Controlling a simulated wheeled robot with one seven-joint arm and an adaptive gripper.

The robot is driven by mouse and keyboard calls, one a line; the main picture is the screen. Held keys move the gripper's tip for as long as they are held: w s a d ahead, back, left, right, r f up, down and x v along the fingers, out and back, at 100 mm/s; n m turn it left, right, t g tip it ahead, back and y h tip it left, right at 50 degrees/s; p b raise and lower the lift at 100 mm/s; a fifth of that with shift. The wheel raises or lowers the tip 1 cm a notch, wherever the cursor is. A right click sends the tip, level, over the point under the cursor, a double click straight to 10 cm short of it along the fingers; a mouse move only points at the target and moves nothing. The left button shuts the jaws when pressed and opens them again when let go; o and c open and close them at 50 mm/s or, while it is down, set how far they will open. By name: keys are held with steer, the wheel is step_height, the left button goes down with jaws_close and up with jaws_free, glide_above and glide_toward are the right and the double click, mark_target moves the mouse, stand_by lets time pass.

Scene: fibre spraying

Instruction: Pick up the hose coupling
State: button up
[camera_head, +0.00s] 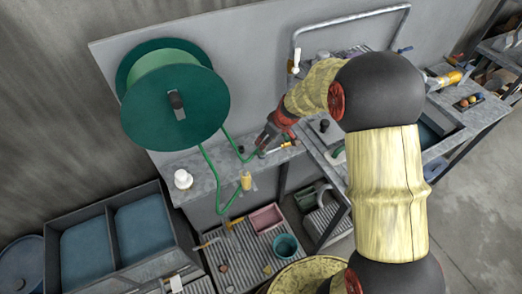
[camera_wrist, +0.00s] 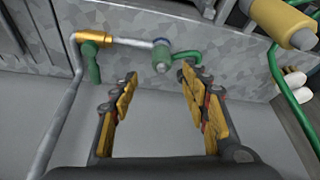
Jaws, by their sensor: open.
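A yellow cylindrical fitting with a grey end (camera_wrist: 283,22) is at the upper right of the wrist view, beside a green hose (camera_wrist: 283,88). It looks like the hose coupling, though I cannot be certain. In the head view a small yellow fitting (camera_head: 246,181) stands at the bench's front edge with the green hose around it. My gripper (camera_wrist: 160,73) is open and empty. Its fingers point towards a green collar (camera_wrist: 162,52) on a pipe end, and the yellow fitting lies right of them. In the head view my gripper (camera_head: 262,150) is above the bench, partly hidden.
A metal pipe with a brass elbow (camera_wrist: 91,38) and green handle (camera_wrist: 93,66) runs left of my fingers. A large green hose reel (camera_head: 150,97) is on the wall panel. A white object (camera_head: 183,179) stands on the bench (camera_head: 205,188). Blue bins (camera_head: 143,230) are below left.

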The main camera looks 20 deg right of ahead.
steer(key=shift+x, duration=1.95)
steer(key=b+x, duration=0.1)
steer(key=x, duration=0.2)
steer(key=shift+a+f, duration=0.15)
steer(key=shift+f, duration=0.25)
steer(key=shift+s, duration=0.1)
steer(key=c, duration=0.4)
steer(key=c, duration=0.7)
jaws_close()
